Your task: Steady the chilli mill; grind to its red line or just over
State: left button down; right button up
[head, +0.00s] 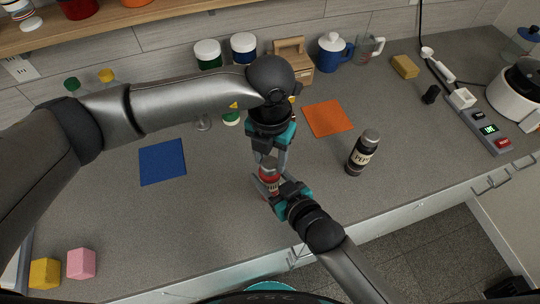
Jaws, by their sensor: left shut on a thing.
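The chilli mill (269,184), with a red body and a pale label, stands upright on the grey counter near its front edge. My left gripper (269,160) comes down from above and is shut on the mill's top, which its fingers partly hide. My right gripper (273,187) reaches in from the lower right at the mill's lower body. Its fingers are close around the body, but I cannot tell whether they press on it. The mill's red line cannot be made out.
A dark labelled pepper mill (363,154) stands to the right. A blue mat (162,162) and an orange mat (327,118) lie on the counter. A power strip (485,129) is at right.

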aim_at(270, 163)
pick_arm(q)
jog(key=m, duration=1.1)
jog(key=shift+m, duration=2.1)
jog(key=shift+c, duration=1.5)
grip_release()
jog(key=shift+r, duration=0.1)
notch_tip(270, 163, up, 12)
